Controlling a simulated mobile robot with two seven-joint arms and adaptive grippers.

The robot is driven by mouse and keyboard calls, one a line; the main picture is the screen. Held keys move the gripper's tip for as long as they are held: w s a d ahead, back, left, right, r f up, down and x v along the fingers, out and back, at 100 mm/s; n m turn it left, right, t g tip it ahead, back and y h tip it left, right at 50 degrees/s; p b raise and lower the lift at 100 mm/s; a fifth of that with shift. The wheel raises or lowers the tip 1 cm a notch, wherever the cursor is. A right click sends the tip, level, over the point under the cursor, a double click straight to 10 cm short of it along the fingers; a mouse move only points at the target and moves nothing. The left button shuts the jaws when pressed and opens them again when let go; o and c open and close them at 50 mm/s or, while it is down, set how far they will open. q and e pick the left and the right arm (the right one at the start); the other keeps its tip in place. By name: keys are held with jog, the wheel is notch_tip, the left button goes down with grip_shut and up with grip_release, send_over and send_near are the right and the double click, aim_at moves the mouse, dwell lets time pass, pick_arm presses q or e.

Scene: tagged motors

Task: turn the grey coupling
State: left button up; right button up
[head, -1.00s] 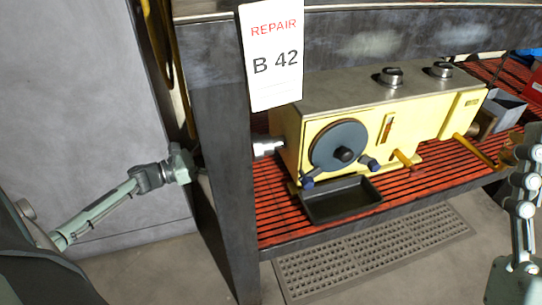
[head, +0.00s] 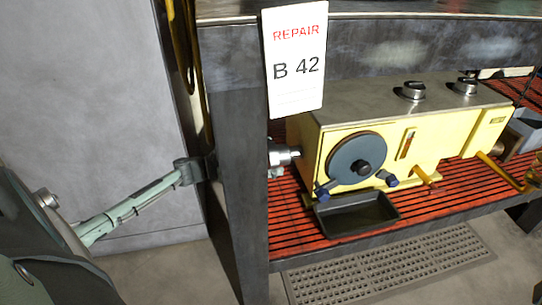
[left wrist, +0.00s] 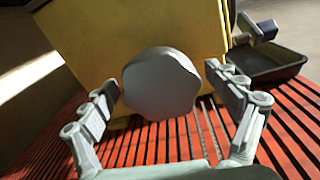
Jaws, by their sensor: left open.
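The grey coupling (left wrist: 160,84) is a short, rounded knob with a lobed edge on the end of the yellow machine. In the head view the coupling (head: 292,154) sticks out of the machine's left end. My left gripper (left wrist: 162,84) is open, with one finger on each side of the coupling; I cannot tell whether they touch it. In the head view the left gripper (head: 277,158) shows partly beside the coupling, and the dark post hides the wrist behind it. My right gripper is not in view.
The yellow machine (head: 450,130) stands on a red slatted shelf (head: 410,205). A dark wheel (head: 345,158) is on its front, above a black tray (head: 355,214). The dark post (head: 238,180) stands close to my left arm. A "REPAIR B 42" tag (head: 296,60) hangs near the post.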

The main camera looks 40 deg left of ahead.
pick_arm(q)
jog(key=c, duration=1.1)
jog(key=shift+c, duration=0.3)
